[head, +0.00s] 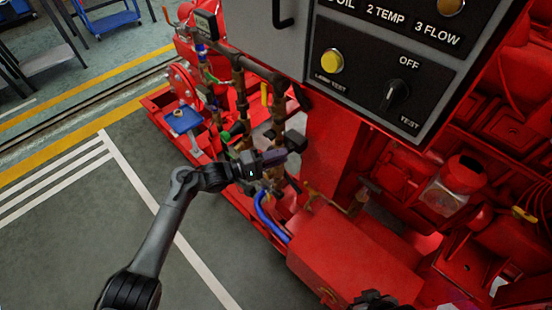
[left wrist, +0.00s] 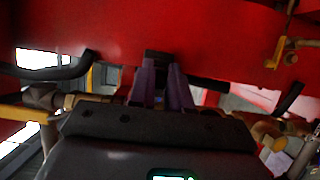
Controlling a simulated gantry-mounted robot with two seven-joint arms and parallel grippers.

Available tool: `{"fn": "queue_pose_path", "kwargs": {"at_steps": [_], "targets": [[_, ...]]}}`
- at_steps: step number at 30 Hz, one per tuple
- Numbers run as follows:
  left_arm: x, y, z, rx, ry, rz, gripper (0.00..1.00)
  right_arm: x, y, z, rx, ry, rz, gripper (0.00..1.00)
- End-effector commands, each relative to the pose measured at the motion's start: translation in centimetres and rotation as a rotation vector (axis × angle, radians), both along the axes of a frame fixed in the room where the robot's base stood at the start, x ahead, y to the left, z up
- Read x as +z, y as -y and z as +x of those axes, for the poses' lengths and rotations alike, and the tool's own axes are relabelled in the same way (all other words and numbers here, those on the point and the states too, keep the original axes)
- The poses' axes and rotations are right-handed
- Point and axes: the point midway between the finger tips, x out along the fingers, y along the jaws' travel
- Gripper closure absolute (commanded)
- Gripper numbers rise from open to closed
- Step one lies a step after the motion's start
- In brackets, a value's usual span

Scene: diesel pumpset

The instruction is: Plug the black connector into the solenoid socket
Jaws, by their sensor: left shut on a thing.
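My left gripper (head: 274,157) reaches in from the left to the brass pipework on the front of the red pumpset. Its purple fingers (left wrist: 161,85) are shut on a small dark piece, the black connector (left wrist: 157,57), which shows at the fingertips in the left wrist view. A black block (head: 296,141) is right by the fingertips in the head view; I cannot tell whether it is the connector or part of the solenoid. The solenoid socket is not clearly visible. A dark part of my right arm or gripper (head: 372,300) shows at the bottom edge, its jaws unclear.
The grey control panel (head: 385,75) overhangs the pipework. A red box (head: 350,255) and a blue hose (head: 265,212) are below the gripper. Vertical brass pipes with valves (head: 240,90) stand close behind it. The floor to the left (head: 60,230) is clear.

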Motion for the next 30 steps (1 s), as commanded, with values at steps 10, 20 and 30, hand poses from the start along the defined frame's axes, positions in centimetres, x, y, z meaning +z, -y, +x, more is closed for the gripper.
{"fn": "queue_pose_path", "kwargs": {"at_steps": [10, 20, 30], "targets": [[-0.04, 0.12, 0.07, 0.001, -0.001, 0.002, 1.0, -0.06, 0.0, 0.0, 0.0, 0.0, 0.0, 1.0], [-0.06, 0.23, 0.15, 0.001, -0.002, 0.002, 1.0, -0.07, 0.21, -0.01, 0.005, 0.0, -0.009, 1.0], [-0.08, 0.26, 0.19, 0.001, -0.002, 0.002, 0.56, -0.07, 0.21, -0.01, 0.006, 0.0, -0.009, 1.0]]}}
